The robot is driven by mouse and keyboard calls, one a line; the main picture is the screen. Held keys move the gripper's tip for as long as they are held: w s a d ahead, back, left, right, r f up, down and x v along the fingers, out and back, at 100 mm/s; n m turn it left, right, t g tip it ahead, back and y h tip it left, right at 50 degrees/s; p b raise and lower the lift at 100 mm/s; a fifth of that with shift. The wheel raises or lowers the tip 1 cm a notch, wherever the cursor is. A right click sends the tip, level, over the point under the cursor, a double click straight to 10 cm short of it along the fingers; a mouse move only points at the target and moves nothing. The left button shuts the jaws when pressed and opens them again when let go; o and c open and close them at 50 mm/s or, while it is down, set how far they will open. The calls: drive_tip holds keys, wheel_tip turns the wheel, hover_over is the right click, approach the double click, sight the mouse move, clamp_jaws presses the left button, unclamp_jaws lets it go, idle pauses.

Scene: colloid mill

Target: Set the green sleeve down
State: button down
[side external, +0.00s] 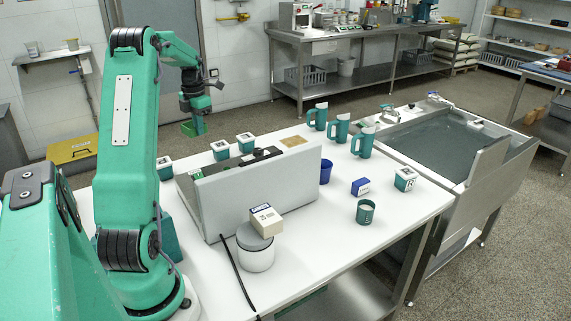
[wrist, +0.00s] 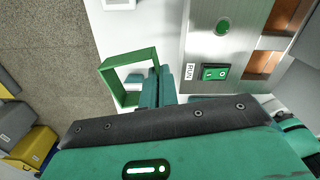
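The green sleeve is a hollow square frame, open through the middle. In the wrist view the sleeve (wrist: 106,82) hangs at the left of my fingers, its right wall at the fingertips. My gripper (wrist: 160,84) appears shut on that wall; part of the wall is hidden by the fingers. In the side view the sleeve (side external: 190,129) is held up in the air below my gripper (side external: 196,112), above the back left of the white table (side external: 310,245). It touches no surface that I can see.
A grey machine (side external: 255,197) stands on the table; its switch panel (wrist: 215,72) is right of my fingers. Several labelled teal cubes (side external: 220,150) stand behind it. Several teal jugs (side external: 339,130), a small cup (side external: 366,212) and a blue-white box (side external: 360,187) stand rightward. Bare table lies at the front right.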

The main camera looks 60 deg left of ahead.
wheel_tip(320, 180, up, 7)
drive_tip(key=w+d+m, duration=0.4)
drive_tip(key=d, duration=0.7)
drive_tip(key=w+d+m, duration=0.3)
drive_tip(key=w+d, duration=0.2)
drive_tip(key=d, duration=0.5)
drive_tip(key=w+d+m, duration=0.4)
drive_tip(key=d, duration=0.7)
drive_tip(key=s+d+m, duration=0.4)
drive_tip(key=d+m, duration=0.1)
drive_tip(key=d, duration=0.6)
drive_tip(key=s+d+m, duration=0.5)
drive_tip(key=d, duration=0.7)
wheel_tip(320, 180, down, 11)
drive_tip(key=w+a+f, duration=0.2)
drive_tip(key=a, duration=0.1)
drive_tip(key=w+a+f, duration=0.2)
drive_tip(key=a+f, duration=0.1)
drive_tip(key=w+a+f, duration=0.2)
drive_tip(key=a, duration=0.2)
drive_tip(key=shift+w+f, duration=0.15)
drive_tip(key=shift+w, duration=0.05)
drive_tip(key=shift+f, duration=0.1)
